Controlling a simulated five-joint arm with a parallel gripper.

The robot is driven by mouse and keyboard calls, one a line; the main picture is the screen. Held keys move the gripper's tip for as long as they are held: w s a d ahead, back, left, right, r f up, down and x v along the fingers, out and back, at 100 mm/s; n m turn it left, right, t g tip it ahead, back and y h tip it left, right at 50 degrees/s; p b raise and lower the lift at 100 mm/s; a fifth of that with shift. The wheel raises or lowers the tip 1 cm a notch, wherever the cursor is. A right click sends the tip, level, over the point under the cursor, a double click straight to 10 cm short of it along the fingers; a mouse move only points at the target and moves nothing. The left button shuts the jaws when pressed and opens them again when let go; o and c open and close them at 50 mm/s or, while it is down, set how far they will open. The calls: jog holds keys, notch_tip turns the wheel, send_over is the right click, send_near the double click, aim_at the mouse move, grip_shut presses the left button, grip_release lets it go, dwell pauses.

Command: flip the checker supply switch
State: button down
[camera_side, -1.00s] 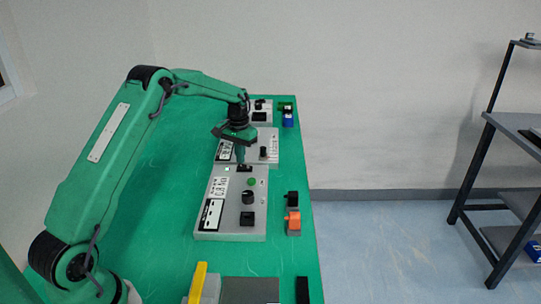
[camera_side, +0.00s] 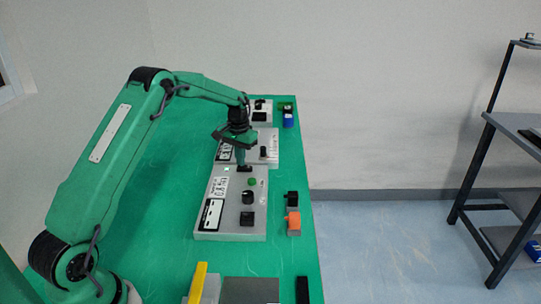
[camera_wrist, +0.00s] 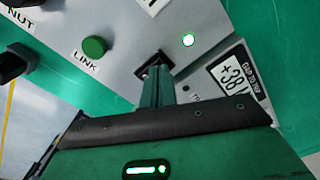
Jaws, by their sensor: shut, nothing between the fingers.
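My gripper (camera_side: 241,163) is shut and points down at the far end of the nearer grey control panel (camera_side: 228,230). Its tip is at a small black switch (camera_side: 246,169) there. In the wrist view the closed fingers (camera_wrist: 155,82) overlap a black switch (camera_wrist: 148,70), hiding part of it; whether they touch cannot be told. No label naming the checker supply is readable.
A green button (camera_wrist: 94,46) labelled LINK is close by, and a black knob (camera_side: 247,197) stands nearer the camera. A second grey panel (camera_side: 271,138) lies just beyond. An orange part (camera_side: 293,219) stands to the right. The green table's left side is clear.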

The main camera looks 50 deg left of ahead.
jog(key=shift+f, duration=0.4)
jog(key=shift+r, duration=0.1)
dwell(0.3)
jog(key=shift+r, duration=3.45)
